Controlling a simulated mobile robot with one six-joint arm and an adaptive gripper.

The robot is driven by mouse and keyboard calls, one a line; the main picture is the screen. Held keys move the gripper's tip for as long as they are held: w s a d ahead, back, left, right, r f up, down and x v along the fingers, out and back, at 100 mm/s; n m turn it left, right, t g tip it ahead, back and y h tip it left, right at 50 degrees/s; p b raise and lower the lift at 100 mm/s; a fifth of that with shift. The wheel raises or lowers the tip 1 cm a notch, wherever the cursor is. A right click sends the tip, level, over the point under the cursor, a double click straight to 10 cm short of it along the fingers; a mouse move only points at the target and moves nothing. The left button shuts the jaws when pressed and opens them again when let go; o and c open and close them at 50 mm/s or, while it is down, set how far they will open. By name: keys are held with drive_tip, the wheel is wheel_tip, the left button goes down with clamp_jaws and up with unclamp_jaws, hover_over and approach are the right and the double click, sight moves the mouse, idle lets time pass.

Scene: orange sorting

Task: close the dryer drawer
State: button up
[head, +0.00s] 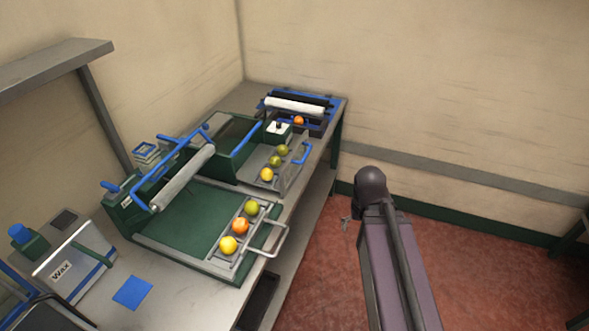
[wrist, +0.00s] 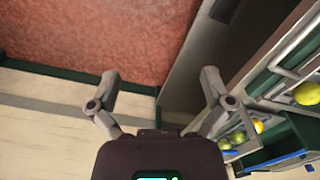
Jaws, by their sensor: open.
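Two drawer-like trays stick out from green machines on the bench, and I cannot read which is the dryer. The near tray (head: 217,262) has a metal handle (head: 277,238) and holds a green, an orange and a yellow fruit. The farther tray (head: 291,178) has a blue handle (head: 301,153) and holds two green fruits and a yellow one. My gripper (head: 346,223) is off the bench's right side, apart from both handles. In the wrist view my gripper (wrist: 160,78) has its fingers spread with nothing between them; trays with fruit show at the right.
The grey bench (head: 178,301) runs along the wall. A box marked Wax (head: 72,265) and a blue square (head: 132,292) are at the near left. A white roller unit (head: 295,105) with an orange fruit stands at the far end. Red floor (head: 325,275) right of the bench is clear.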

drive_tip(key=shift+w+f, duration=0.1)
drive_tip(key=shift+f, duration=0.05)
drive_tip(key=c, duration=0.7)
drive_tip(key=shift+w+a+f+y+b, duration=0.4)
drive_tip(key=shift+w+f+b, duration=0.3)
drive_tip(key=shift+b, duration=0.2)
clamp_jaws()
drive_tip(key=w+a+f+m+t+y+b, duration=0.1)
drive_tip(key=w+a+f+y+b, duration=0.2)
drive_tip(key=w+b, duration=0.4)
drive_tip(key=w+a+f+m+t+y+b, duration=0.1)
drive_tip(key=w+f+y+b, duration=0.2)
drive_tip(key=w+y+b, duration=0.3)
drive_tip(key=w+a+f+t+y+b, duration=0.1)
drive_tip(key=w+a+f+y+b, duration=0.2)
drive_tip(key=w+b, duration=0.45)
drive_tip(key=w+d+m+t+y+b, duration=0.2)
drive_tip(key=w+d+t+y+b, duration=0.1)
drive_tip(key=w+b, duration=0.3)
drive_tip(key=shift+w+d+r+y, duration=0.25)
drive_tip(key=shift+w+r+y, duration=0.3)
drive_tip(key=shift+w, duration=0.25)
drive_tip(key=shift+f, duration=0.1)
